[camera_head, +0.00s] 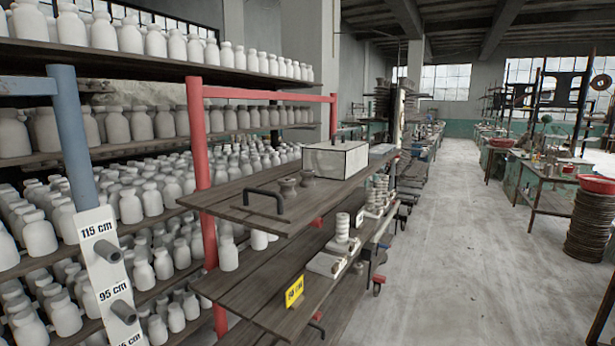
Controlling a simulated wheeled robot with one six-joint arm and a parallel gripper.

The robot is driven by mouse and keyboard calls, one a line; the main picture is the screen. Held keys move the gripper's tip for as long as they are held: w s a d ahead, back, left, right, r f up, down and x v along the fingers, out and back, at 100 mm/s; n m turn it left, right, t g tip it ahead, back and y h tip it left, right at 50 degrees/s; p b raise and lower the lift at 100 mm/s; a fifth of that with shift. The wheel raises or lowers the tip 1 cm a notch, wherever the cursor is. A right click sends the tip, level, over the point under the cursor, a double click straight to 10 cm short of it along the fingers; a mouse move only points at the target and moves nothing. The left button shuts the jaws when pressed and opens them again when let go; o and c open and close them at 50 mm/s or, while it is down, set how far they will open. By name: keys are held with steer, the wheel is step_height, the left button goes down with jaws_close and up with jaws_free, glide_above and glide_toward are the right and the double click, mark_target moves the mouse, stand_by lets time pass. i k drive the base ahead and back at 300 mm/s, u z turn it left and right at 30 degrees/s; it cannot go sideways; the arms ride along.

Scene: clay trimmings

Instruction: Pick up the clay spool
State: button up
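Two small grey-brown pieces with wide ends and a narrow waist stand on the upper plank shelf, in front of a pale box. The nearer spool-shaped piece (288,188) is left of the farther one (307,178). They stand close together, and I cannot tell which is the clay spool. My gripper is not in view.
The upper plank shelf (235,201) has a dark handle (264,197) near its front end. The pale box (335,159) stands behind the spool-shaped pieces. A lower shelf holds a stack of pale discs (342,228).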

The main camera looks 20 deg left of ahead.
mark_target(286, 183)
steer(key=i, duration=3.1)
steer(key=u, duration=4.95)
